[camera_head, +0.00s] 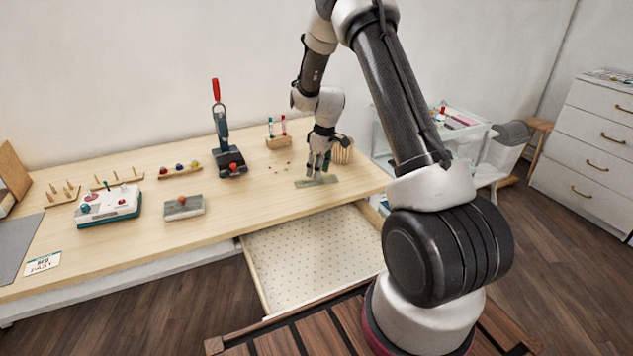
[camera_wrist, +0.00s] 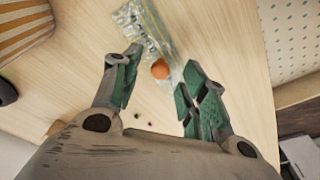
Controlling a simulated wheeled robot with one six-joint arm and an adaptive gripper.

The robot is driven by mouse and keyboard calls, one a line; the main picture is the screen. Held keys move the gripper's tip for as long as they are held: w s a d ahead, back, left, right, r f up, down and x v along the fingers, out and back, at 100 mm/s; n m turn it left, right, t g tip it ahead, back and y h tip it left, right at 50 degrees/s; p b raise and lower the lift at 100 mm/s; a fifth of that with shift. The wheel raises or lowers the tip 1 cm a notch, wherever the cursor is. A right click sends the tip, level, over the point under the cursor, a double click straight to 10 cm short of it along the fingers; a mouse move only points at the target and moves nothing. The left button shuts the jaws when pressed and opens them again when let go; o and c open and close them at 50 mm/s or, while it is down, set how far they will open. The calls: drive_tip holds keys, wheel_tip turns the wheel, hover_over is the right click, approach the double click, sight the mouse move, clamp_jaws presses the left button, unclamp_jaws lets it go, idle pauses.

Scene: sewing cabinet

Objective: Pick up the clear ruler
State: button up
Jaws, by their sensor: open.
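The clear ruler (camera_head: 303,184) lies flat near the front right edge of the table, a see-through grey-green strip. In the wrist view the ruler (camera_wrist: 149,29) runs from the top edge down between my fingers, with a round orange knob (camera_wrist: 160,69) showing on it. My gripper (camera_head: 318,175) points down over the ruler. In the wrist view my gripper (camera_wrist: 164,58) is open, with its green-padded fingers on either side of the strip and nothing held. In the head view my fingers hide part of the ruler.
A striped round container (camera_head: 343,152) stands close behind my gripper on the right. A small wooden holder (camera_head: 279,142) and a dark press (camera_head: 230,162) stand to the left. Below the table edge, a drawer (camera_head: 312,255) with a dotted lining is pulled open and empty.

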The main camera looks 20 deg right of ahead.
drive_tip(key=shift+w+a+f, duration=0.1)
drive_tip(key=shift+w+f, duration=0.05)
drive_tip(key=shift+f, duration=0.65)
clamp_jaws()
